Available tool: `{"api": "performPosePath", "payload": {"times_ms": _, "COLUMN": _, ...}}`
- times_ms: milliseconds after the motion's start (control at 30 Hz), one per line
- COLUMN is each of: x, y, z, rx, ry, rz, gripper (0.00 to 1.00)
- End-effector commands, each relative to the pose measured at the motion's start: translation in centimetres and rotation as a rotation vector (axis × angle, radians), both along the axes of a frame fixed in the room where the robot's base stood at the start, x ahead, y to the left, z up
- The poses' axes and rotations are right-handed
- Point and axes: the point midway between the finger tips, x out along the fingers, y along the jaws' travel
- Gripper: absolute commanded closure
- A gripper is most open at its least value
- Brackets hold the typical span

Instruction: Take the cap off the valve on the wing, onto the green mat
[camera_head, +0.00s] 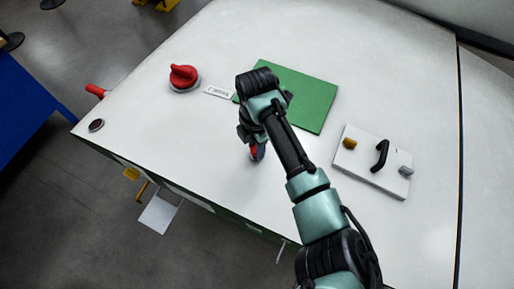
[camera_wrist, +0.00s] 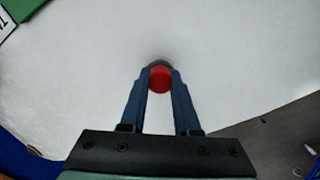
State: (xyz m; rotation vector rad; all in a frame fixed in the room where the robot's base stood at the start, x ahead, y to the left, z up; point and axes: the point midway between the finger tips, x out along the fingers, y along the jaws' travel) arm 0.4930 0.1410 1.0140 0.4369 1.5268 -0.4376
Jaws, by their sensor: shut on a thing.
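My gripper (camera_head: 257,152) is low over the white wing (camera_head: 225,130), near its front edge. In the wrist view my gripper (camera_wrist: 160,82) is shut on a small round red cap (camera_wrist: 160,80), held between the fingertips. A dark grey curved edge shows just behind the cap. I cannot tell whether the cap is on the valve or clear of it. In the head view only a bit of red shows at the fingertips. The green mat (camera_head: 312,102) lies flat on the wing behind my gripper, partly hidden by my arm.
A larger red knob on a grey base (camera_head: 183,78) stands at the left, with a white label (camera_head: 218,92) beside it. A white plate with a black handle (camera_head: 372,175) lies at the right. A small dark disc (camera_head: 96,125) sits near the wing's left corner.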

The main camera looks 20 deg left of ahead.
Motion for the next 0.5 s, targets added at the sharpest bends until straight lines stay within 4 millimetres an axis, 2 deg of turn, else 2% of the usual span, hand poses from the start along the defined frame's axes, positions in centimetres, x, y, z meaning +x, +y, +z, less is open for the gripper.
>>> {"api": "performPosePath", "payload": {"times_ms": 500, "x": -0.01, "y": 0.03, "z": 0.89, "rx": 0.000, "ry": 0.000, "rz": 0.000, "gripper": 1.00}}
